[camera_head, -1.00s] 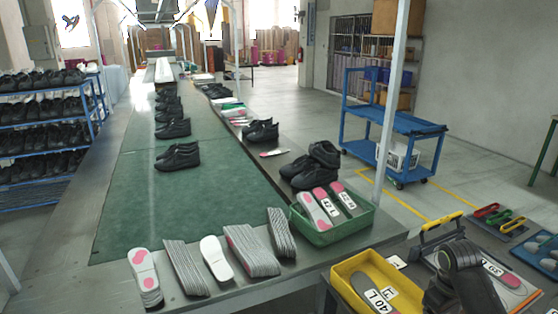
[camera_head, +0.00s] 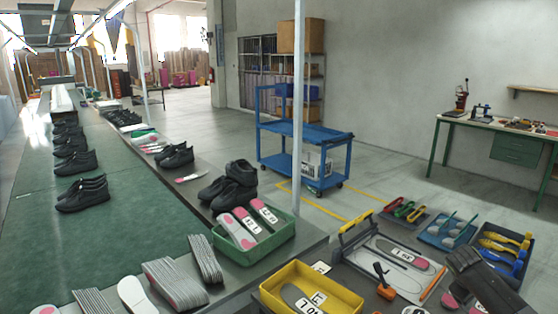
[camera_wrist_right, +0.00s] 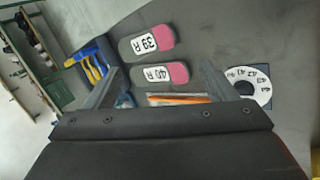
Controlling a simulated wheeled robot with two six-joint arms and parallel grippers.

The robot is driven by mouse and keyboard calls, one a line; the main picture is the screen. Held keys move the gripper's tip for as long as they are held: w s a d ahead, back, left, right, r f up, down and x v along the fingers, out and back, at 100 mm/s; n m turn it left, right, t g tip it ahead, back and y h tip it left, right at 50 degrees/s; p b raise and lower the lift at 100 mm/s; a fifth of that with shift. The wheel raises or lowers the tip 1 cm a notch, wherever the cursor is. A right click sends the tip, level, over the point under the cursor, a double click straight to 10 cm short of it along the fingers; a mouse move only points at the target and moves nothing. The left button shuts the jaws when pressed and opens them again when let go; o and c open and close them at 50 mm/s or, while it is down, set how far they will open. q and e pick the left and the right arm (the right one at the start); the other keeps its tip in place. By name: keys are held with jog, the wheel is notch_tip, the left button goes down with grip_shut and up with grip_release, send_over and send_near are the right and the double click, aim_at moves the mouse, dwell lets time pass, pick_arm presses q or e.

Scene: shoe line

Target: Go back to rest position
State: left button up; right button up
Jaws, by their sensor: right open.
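My right arm (camera_head: 485,280) reaches in at the lower right of the head view, over the right end of the workbench. In the right wrist view my right gripper (camera_wrist_right: 155,85) is open, its two fingers apart with nothing held between them. Beyond the fingers two grey and pink insoles lie side by side on the dark bench, marked 39 R (camera_wrist_right: 153,43) and 40 R (camera_wrist_right: 160,75). An orange tool (camera_wrist_right: 178,99) lies nearer, between the fingers. My left gripper is not in view.
A yellow bin (camera_head: 345,297) with a labelled insole and a green bin (camera_head: 270,242) with insoles stand left of my arm. A board with a handle (camera_head: 357,228), a blue tool tray (camera_head: 507,252) and a number dial (camera_wrist_right: 252,85) are close by. A blue cart (camera_head: 318,133) stands behind.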

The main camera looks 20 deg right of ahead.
jog(key=s+d+f+h, duration=0.2)
jog(key=s+d+f, duration=0.95)
jog(key=s, duration=0.25)
jog(key=s+d+f+n+t, duration=0.1)
jog(key=s+d+f, duration=0.2)
jog(key=s, duration=0.7)
jog(key=s+d+f+n+t, duration=0.1)
jog(key=s+d+f+n, duration=0.15)
jog(key=s, duration=0.75)
jog(key=s+a+f+m+g+y, duration=0.1)
jog(key=s+a+f+m+y, duration=0.2)
jog(key=a+f, duration=1.85)
jog(key=a+f+y, duration=0.2)
jog(key=a+f, duration=0.2)
jog(key=a, duration=1.3)
jog(key=a+f+m+y, duration=0.1)
jog(key=a+f+y, duration=0.2)
jog(key=a, duration=1.4)
notch_tip(320, 180, down, 2)
jog(key=shift+s+a, duration=0.35)
jog(key=shift+a, duration=0.05)
